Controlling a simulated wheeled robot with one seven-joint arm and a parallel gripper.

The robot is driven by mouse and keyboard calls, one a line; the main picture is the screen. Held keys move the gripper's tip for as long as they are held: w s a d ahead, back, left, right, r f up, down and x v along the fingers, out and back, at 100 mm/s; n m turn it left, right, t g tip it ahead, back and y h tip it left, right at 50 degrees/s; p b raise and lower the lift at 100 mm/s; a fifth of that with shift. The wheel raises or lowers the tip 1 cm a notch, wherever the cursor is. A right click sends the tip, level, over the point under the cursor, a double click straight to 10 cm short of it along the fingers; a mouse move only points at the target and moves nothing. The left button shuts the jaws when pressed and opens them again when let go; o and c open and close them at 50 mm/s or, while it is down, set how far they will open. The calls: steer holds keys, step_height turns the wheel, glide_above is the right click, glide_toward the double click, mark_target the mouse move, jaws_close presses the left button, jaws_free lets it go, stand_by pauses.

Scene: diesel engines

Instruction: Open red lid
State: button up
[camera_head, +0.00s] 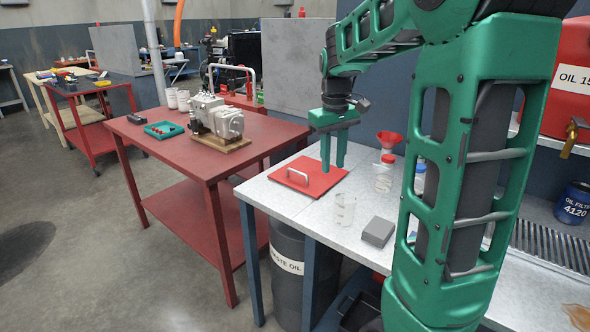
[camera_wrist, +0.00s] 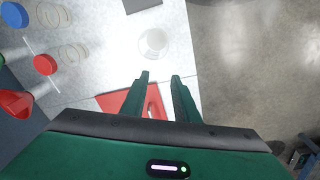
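The red lid (camera_head: 310,176) lies flat on the light grey metal bench, with a pale bar handle (camera_head: 297,175) standing on its left part. In the wrist view the red lid (camera_wrist: 115,101) shows partly behind my fingers, and its handle (camera_wrist: 151,107) appears between them. My green gripper (camera_head: 333,168) points downward above the right side of the lid in the head view. Its two fingers are apart with nothing between their tips (camera_wrist: 160,75). The gripper looks clear of the handle; its exact height above the lid is hard to tell.
A clear beaker (camera_head: 345,209), a grey block (camera_head: 378,231), a red-capped bottle (camera_head: 384,174) and a red funnel (camera_head: 389,139) stand near the lid. A waste oil drum (camera_head: 287,262) is under the bench. A red table (camera_head: 150,140) with an engine part (camera_head: 215,117) stands to the left.

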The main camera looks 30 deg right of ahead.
steer(key=w+f+n+h, duration=0.1)
steer(key=w+n, duration=0.4)
steer(key=w, duration=1.4)
glide_above(298, 182)
step_height(298, 182, down, 11)
steer(key=shift+s+a+r, duration=0.1)
steer(key=shift+r, duration=0.05)
steer(key=shift+c, duration=0.7)
